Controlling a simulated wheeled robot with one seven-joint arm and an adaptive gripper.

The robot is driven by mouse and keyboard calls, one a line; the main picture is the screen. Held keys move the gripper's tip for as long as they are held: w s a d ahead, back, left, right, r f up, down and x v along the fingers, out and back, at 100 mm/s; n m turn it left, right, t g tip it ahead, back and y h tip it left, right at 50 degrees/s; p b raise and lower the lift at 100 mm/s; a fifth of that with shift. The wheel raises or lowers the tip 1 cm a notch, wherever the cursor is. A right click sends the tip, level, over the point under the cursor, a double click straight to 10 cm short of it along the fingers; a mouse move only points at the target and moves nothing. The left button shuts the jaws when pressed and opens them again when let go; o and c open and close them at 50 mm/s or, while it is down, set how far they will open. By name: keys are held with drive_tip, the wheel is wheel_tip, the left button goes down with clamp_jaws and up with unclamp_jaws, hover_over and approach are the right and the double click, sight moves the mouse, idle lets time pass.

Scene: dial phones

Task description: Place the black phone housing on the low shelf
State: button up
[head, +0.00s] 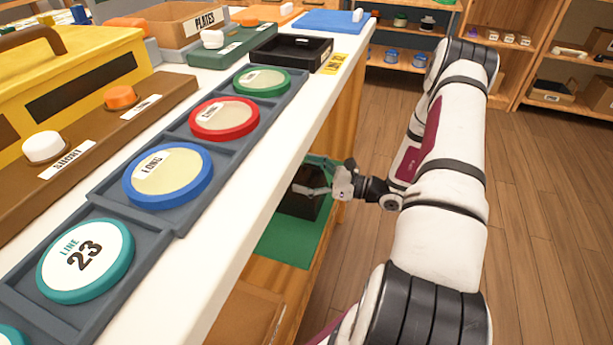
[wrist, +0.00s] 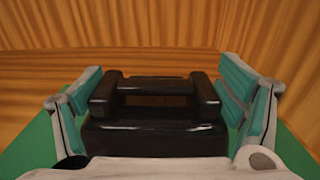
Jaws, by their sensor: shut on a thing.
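The black phone housing (wrist: 155,133) fills the middle of the wrist view, with a raised cradle on top. My gripper (wrist: 160,100) has its teal-padded fingers on both sides of it and is shut on it. In the head view, the housing (head: 300,200) is a dark shape under the counter, partly hidden by the counter edge and my gripper (head: 318,190). The low shelf has a green mat (head: 280,243), and the housing is over or on this mat. I cannot tell whether its base touches the mat.
The white counter (head: 245,205) overhangs the low shelf. It bears a tray of round dials (head: 168,176), a yellow box (head: 75,75) and an empty black tray (head: 290,52). Wooden walls (wrist: 160,60) close off the shelf's back and sides. Open floor (head: 540,200) lies to the right.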

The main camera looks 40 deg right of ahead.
drive_tip(key=o, duration=1.7)
drive_tip(key=p+v, duration=0.3)
drive_tip(key=v, duration=0.9)
drive_tip(key=shift+p, duration=0.3)
